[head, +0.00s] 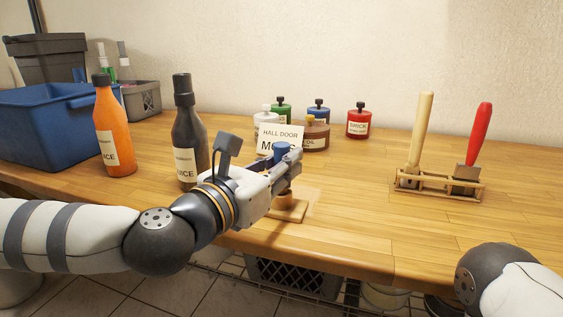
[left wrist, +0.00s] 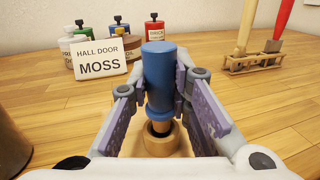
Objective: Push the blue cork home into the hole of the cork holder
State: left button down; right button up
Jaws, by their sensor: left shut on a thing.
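The blue cork (left wrist: 158,75) stands upright between the fingers of my left gripper (left wrist: 160,92), which is shut on it. It also shows in the head view (head: 282,149), at the end of my left gripper (head: 284,160). Its pale tapered lower end points down at the round wooden cork holder (left wrist: 162,147). The tip is at the dark hole; I cannot tell how deep it sits. In the head view the cork holder (head: 288,210) stands near the table's front edge, partly hidden by the gripper. My right gripper is out of view.
A "HALL DOOR MOSS" card (head: 280,138) stands behind, with several paint jars (head: 359,121). Orange (head: 115,130) and dark (head: 187,135) bottles and a blue bin (head: 55,120) are left. A wooden rack (head: 437,185) with two handled tools is right. The front right tabletop is clear.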

pick_arm(q)
jog(key=shift+s+f+b, duration=0.15)
jog(key=shift+f+b, duration=0.35)
jog(key=shift+f, duration=0.6)
jog(key=shift+s+a+f, duration=0.15)
jog(key=shift+s+f, duration=0.05)
jog(key=shift+f, duration=0.2)
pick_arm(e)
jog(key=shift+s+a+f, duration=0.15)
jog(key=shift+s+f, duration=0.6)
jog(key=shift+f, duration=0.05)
pick_arm(q)
jog(key=shift+f, duration=0.1)
jog(key=shift+w+r+p, duration=0.2)
jog(key=shift+r+p, duration=0.15)
jog(key=shift+r, duration=0.85)
jog(key=shift+w+r, duration=0.2)
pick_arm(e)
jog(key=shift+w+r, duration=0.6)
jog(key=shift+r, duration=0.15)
pick_arm(q)
jog(key=shift+s+r+p, duration=0.15)
jog(key=shift+r+p, duration=0.1)
jog(key=shift+p, duration=0.05)
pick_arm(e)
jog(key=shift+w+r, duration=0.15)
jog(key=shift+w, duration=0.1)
pick_arm(q)
jog(key=shift+f, duration=0.15)
